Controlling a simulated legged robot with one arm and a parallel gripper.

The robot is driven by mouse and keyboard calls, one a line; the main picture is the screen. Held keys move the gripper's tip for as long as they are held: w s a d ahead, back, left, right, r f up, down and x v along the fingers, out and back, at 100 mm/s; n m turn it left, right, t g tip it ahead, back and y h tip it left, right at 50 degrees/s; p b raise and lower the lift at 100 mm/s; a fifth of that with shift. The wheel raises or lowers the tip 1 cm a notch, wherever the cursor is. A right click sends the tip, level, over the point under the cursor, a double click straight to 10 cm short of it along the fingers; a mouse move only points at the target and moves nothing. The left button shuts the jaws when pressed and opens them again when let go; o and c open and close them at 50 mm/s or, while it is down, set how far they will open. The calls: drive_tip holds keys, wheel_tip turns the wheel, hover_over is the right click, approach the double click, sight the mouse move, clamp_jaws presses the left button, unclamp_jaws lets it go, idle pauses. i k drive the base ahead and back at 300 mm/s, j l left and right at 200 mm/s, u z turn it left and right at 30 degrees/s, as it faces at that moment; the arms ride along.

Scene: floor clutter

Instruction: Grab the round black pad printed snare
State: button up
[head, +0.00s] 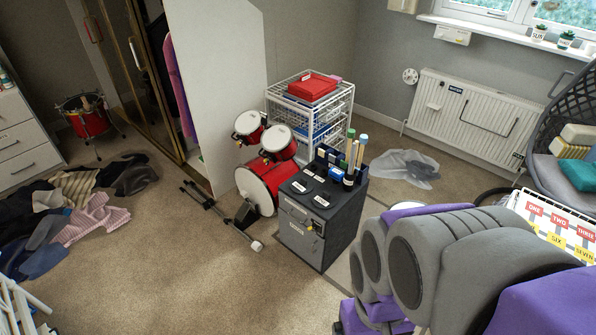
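Round black pads with pale printed labels (299,187) lie on top of a dark grey cabinet (318,238), right of the middle in the head view. The print is too small to read, so I cannot tell which one says snare. Bottles and tube-like items (351,152) stand at the back of the same top, behind the pads. My gripper cannot be made out in this view. Large grey and purple segmented parts fill the lower right corner, and no fingertips show on them.
A red drum set (270,185) stands left of the cabinet, with a fallen stand (222,215) on the carpet. Clothes (75,210) lie at the left. A white wire rack (322,135) stands behind. A clear plastic bag (405,165) lies right. The front carpet is clear.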

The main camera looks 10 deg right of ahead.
sight(300, 185)
drive_tip(key=i+j+z, duration=0.1)
drive_tip(key=i+j, duration=0.25)
drive_tip(key=i+j+z, duration=0.1)
drive_tip(key=i+j, duration=0.35)
drive_tip(key=i+j+z, duration=0.1)
drive_tip(key=i+j, duration=0.25)
drive_tip(key=i+j+z, duration=0.1)
drive_tip(key=i+j, duration=0.25)
drive_tip(key=j, duration=0.15)
drive_tip(key=i+j+z, duration=0.1)
drive_tip(key=i+j, duration=0.25)
drive_tip(key=j, duration=0.15)
drive_tip(key=i+j+z, duration=0.1)
drive_tip(key=i+j, duration=0.2)
drive_tip(key=j, duration=0.2)
